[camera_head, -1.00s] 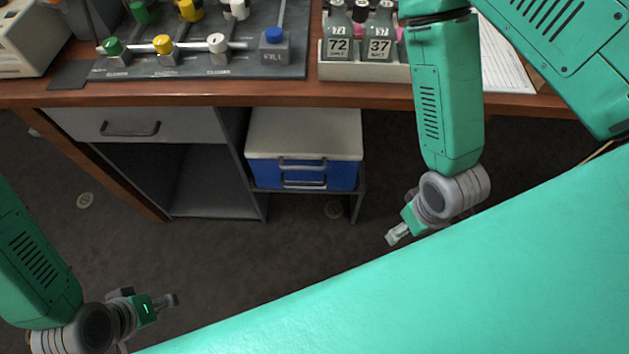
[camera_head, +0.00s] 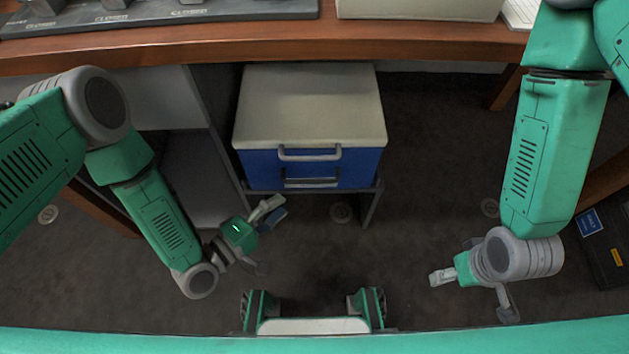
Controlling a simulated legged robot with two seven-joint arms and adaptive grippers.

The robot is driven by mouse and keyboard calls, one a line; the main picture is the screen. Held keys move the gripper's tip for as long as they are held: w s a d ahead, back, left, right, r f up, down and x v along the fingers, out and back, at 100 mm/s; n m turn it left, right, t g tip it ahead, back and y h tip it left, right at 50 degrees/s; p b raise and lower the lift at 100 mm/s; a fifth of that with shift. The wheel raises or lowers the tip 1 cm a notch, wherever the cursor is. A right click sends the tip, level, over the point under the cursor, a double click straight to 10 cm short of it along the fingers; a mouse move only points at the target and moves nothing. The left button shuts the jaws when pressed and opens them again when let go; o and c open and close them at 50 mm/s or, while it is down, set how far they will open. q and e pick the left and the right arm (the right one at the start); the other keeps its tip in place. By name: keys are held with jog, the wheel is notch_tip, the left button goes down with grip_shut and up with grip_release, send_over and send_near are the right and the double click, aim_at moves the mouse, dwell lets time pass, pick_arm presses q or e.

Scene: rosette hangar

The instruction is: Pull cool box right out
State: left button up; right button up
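The cool box (camera_head: 311,110) has a cream lid and a blue body. It sits on a low grey stand under the wooden desk, and its front faces me. A grey handle (camera_head: 309,155) runs across the front below the lid, with another grey bar lower on the blue face. My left gripper (camera_head: 269,222) is open, its fingers spread, just below and left of the box's front and apart from it. My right gripper (camera_head: 469,289) is off to the lower right, away from the box. Its fingers look spread apart and hold nothing visible.
The desk edge (camera_head: 420,42) runs above the box. A grey cabinet (camera_head: 185,165) stands close on the box's left. A dark case (camera_head: 601,245) with a blue label lies on the floor at right. The dark carpet right of the stand is clear.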

aim_at(311, 180)
pick_arm(q)
jog(key=shift+b+x, duration=1.5)
jog(key=shift+x, duration=3.95)
jog(key=shift+a, duration=0.1)
jog(key=shift+f, duration=0.1)
grip_shut()
